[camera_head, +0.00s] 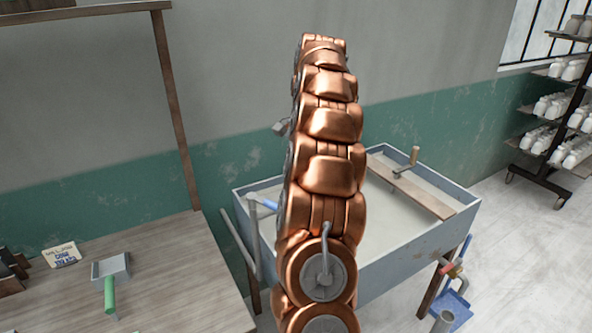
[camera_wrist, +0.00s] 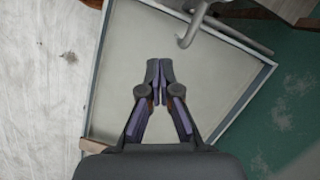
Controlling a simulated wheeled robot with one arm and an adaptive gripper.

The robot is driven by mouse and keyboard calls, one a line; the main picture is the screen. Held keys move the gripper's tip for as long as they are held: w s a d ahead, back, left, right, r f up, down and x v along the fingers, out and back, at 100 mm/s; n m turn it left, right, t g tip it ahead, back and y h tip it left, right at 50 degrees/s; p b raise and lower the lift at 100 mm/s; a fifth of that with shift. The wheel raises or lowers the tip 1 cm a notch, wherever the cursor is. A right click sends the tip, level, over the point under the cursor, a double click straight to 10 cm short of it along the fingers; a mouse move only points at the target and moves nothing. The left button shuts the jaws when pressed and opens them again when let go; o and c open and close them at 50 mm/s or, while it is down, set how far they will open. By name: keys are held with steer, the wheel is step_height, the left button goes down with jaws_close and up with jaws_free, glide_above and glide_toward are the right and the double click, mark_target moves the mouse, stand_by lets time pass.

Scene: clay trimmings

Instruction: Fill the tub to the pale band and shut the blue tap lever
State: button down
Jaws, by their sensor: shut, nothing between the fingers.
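The tub (camera_head: 405,257) is a wide grey-blue rectangular basin with a pale, flat inside. My copper-coloured arm hides its middle in the head view. The tub's rim (camera_wrist: 228,38) also shows in the wrist view. I cannot make out the pale band or tell the water level. A short blue lever (camera_head: 269,204) shows by a grey upright pipe (camera_head: 253,225) at the tub's left end, partly behind my arm. A grey hooked spout (camera_wrist: 190,32) hangs over the tub. My gripper (camera_wrist: 160,66) is shut and empty above the tub's inside, apart from the spout.
A wooden board (camera_head: 408,187) with an upright handle lies across the tub's right part. A red and brass valve (camera_head: 452,269) sits low at its right, above a blue tray (camera_head: 459,307). A workbench (camera_head: 170,270) with a green-handled scoop (camera_head: 109,290) stands left. A shelf rack (camera_head: 550,135) stands right.

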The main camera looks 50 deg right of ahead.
steer(key=a+f, duration=0.5)
steer(key=f, duration=0.1)
steer(key=shift+s+a+b, duration=0.25)
steer(key=shift+a+b, duration=0.1)
steer(key=shift+a, duration=0.05)
stand_by(0.4)
steer(key=shift+f, duration=0.1)
